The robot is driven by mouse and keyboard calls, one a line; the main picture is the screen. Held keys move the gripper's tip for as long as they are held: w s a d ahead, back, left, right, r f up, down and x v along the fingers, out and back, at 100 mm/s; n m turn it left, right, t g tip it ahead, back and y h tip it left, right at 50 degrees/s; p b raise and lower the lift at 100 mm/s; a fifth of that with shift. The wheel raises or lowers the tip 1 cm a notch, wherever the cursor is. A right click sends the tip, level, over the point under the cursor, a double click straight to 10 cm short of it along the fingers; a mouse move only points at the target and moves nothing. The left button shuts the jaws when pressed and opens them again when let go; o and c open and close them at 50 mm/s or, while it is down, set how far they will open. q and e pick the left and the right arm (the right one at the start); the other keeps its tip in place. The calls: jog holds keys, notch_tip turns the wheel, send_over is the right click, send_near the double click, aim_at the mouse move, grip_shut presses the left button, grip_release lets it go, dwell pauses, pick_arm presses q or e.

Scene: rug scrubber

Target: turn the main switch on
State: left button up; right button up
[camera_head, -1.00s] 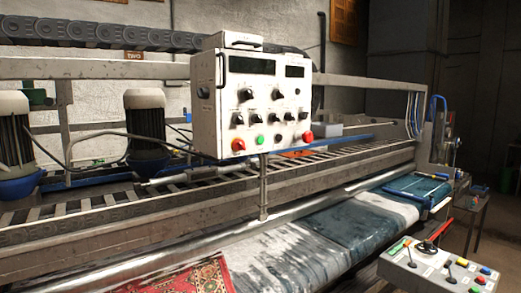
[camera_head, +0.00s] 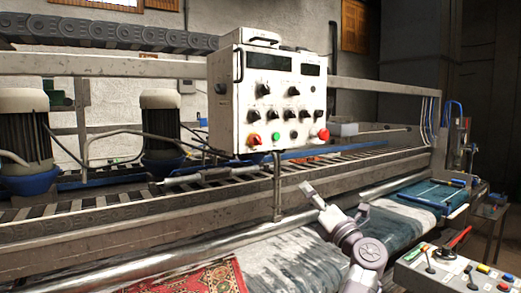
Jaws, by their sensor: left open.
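The white control box (camera_head: 268,90) stands on a post above the machine's front rail. A red-orange rotary knob (camera_head: 254,139) sits at the lower left of its front face. Beside it are a green button (camera_head: 276,136) and a red button (camera_head: 323,135) at the lower right corner. Several black knobs (camera_head: 293,90) fill the middle. No label tells me which is the main switch. My left gripper (camera_head: 337,203) is open and empty, with its fingers apart, below and to the right of the box and clear of it. My right gripper is not in view.
A console (camera_head: 455,270) with buttons and levers stands at the lower right. A red patterned rug (camera_head: 205,280) and wet cloth lie on the machine bed. A long metal rail (camera_head: 120,268) runs across the front. The space before the box's face is clear.

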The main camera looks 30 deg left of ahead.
aim_at(259, 141)
pick_arm(q)
jog(key=s+a+r+n+g+h, duration=0.1)
jog(key=s+r+n+g, duration=0.1)
jog(key=s+r+n, duration=0.4)
jog(key=s+a+r+n+g+h, duration=0.1)
jog(key=s+r+n+g+h, duration=0.1)
jog(key=r+n, duration=0.4)
jog(key=shift+m, duration=0.8)
jog(key=p+x, duration=0.1)
jog(key=x, duration=0.3)
jog(key=r+p+x, duration=0.1)
jog(key=x, duration=0.3)
jog(key=p+x, duration=0.1)
jog(key=x, duration=0.3)
jog(key=shift+w+a+r+p, duration=0.15)
jog(key=shift+a+r+p, duration=0.1)
jog(key=shift+a+p, duration=0.1)
jog(key=shift+w+a+f, duration=0.1)
jog(key=shift+w+a, duration=0.05)
jog(key=shift+a, duration=0.3)
grip_shut()
jog(key=shift+d, duration=0.1)
